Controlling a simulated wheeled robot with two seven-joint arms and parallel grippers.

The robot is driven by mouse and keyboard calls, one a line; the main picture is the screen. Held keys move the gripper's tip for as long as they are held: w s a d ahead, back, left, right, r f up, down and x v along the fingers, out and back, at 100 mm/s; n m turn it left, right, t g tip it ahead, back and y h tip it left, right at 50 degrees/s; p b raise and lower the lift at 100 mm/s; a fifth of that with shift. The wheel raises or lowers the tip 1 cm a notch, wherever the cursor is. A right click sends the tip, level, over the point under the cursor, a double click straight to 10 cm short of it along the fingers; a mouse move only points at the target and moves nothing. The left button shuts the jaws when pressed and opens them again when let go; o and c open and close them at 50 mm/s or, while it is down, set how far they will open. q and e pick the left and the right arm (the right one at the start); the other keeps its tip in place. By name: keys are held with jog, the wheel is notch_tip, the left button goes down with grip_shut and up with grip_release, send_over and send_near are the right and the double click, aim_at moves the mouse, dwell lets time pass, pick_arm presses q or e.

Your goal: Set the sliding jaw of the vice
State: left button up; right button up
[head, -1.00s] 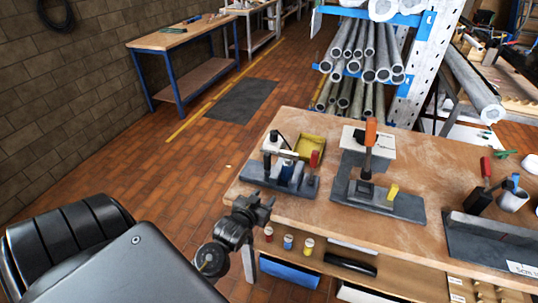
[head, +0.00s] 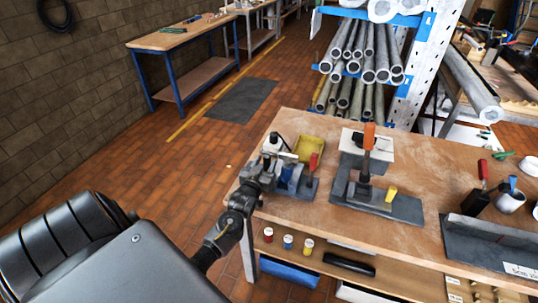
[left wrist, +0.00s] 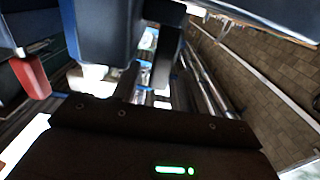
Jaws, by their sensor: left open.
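The vice (head: 311,183) stands at the left end of the wooden bench. It has a grey base, a blue block in the middle and an upright red handle (head: 314,161). My left gripper (head: 269,176) is open at the vice's left side and hides part of it; whether it touches the vice I cannot tell. In the left wrist view, large blue-grey blocks (left wrist: 98,32) fill the space close ahead, and a red handle (left wrist: 30,78) shows at the left. The sliding jaw's exact position is hard to make out. My right gripper is out of view.
A yellow tray (head: 310,148) lies behind the vice. A grey fixture with an orange handle (head: 369,136) stands to its right on the bench (head: 430,165). Small coloured pots stand on the shelf below. A pipe rack (head: 412,75) rises behind.

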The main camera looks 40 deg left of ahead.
aim_at(269, 156)
pick_arm(q)
jog(key=shift+p+x, duration=0.3)
jog(key=shift+x, duration=1.7)
jog(key=shift+c, duration=0.3)
grip_shut()
